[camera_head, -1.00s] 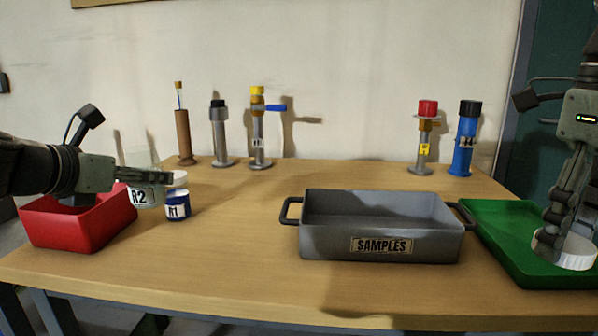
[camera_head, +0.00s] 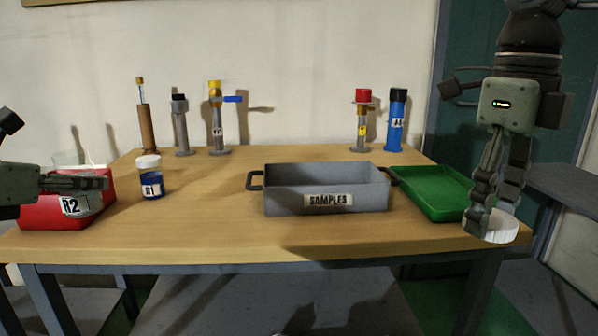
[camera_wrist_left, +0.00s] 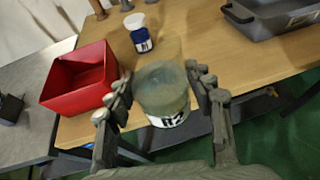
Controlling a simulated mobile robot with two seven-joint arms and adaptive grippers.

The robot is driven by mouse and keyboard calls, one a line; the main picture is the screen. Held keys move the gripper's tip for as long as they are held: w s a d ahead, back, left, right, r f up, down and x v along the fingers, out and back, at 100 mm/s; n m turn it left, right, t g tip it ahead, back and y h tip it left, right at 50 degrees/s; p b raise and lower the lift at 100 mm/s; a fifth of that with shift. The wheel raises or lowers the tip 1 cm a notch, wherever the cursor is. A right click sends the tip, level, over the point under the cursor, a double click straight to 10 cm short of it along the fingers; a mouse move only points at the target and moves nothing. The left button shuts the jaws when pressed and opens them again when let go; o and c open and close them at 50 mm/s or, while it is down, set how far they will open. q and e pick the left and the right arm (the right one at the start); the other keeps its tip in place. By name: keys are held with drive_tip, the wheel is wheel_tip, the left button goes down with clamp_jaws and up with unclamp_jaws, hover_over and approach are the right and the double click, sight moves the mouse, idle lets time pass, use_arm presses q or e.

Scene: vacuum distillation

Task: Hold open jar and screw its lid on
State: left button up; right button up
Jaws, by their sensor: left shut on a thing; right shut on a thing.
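A clear glass jar labelled R2 (camera_head: 75,207) is held by my left gripper (camera_head: 100,183) at the left of the head view. In the left wrist view the jar (camera_wrist_left: 163,92) stands between the two fingers, its rim uncovered and pale contents inside. It appears off the table's front edge, with floor visible beyond it. My right gripper (camera_head: 479,212) points down at the right and is shut on a round white lid (camera_head: 498,226). The lid is near the green tray's front right corner, far from the jar.
A red bin (camera_head: 38,216) is behind the jar. A blue R1 jar (camera_head: 154,184) with a white top stands beside it. A grey SAMPLES bin (camera_head: 280,203) and green tray (camera_head: 440,209) occupy the right half. Several upright tools line the back. The table's front middle (camera_head: 200,225) is clear.

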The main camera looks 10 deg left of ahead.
use_arm(q)
drive_tip(key=shift+s+r, duration=0.15)
drive_tip(key=shift+s, duration=0.2)
use_arm(e)
drive_tip(key=shift+s+f+n, duration=0.45)
drive_tip(key=shift+f+n, duration=0.05)
use_arm(q)
drive_tip(key=shift+w+f, duration=0.2)
drive_tip(key=shift+w, duration=0.25)
drive_tip(key=shift+s+r, duration=0.1)
drive_tip(key=shift+s, duration=0.05)
use_arm(e)
wheel_tip(320, 180, down, 24)
drive_tip(key=d+n, duration=0.1)
drive_tip(key=n, duration=2.6)
drive_tip(key=d+r+m, duration=0.2)
drive_tip(key=d+r, duration=0.1)
drive_tip(key=d, duration=0.8)
drive_tip(key=d+r+m, duration=0.3)
drive_tip(key=d+r, duration=0.1)
drive_tip(key=d, duration=0.6)
drive_tip(key=s+d+f+m, duration=0.3)
drive_tip(key=s+d+f, duration=0.2)
drive_tip(key=s+d, duration=0.1)
drive_tip(key=shift+s+d+f, duration=0.15)
drive_tip(key=shift+s+d, duration=0.2)
drive_tip(key=shift+d, duration=0.4)
